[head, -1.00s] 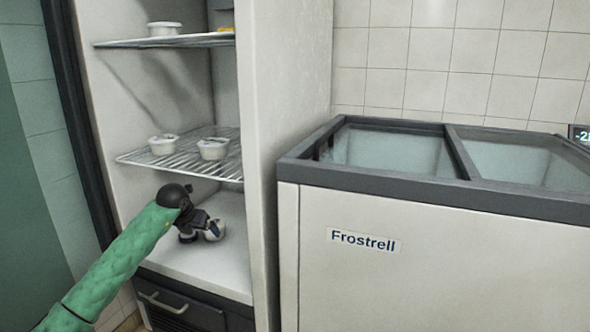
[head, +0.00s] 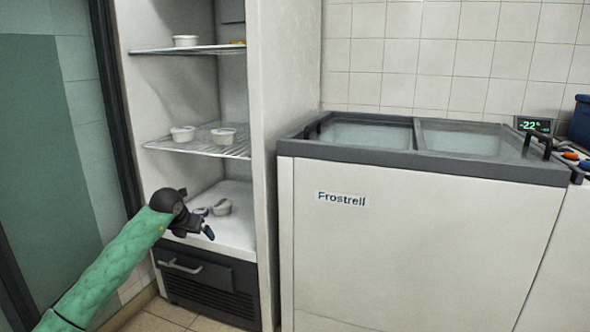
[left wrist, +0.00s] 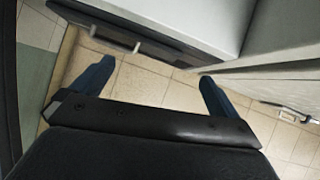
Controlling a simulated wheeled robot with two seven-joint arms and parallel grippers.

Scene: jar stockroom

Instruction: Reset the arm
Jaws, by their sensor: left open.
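My left arm, in a green sleeve, comes in from the lower left of the head view. Its left gripper (head: 208,231) is in front of the open upright cabinet's bottom level. In the left wrist view the left gripper (left wrist: 152,88) has its two blue fingers wide apart, with only floor tiles between them. It is open and empty. A small white cup (head: 221,207) lies on the cabinet floor just behind the gripper, apparently tipped, with another small object beside it partly hidden. My right gripper is not in view.
The cabinet's wire shelves hold white tubs on the middle level (head: 223,136) and a tub on the upper level (head: 186,41). A chest freezer (head: 420,240) marked Frostrell stands to the right. A display (head: 534,125) reads about -22. Tiled floor (head: 170,311) is clear below.

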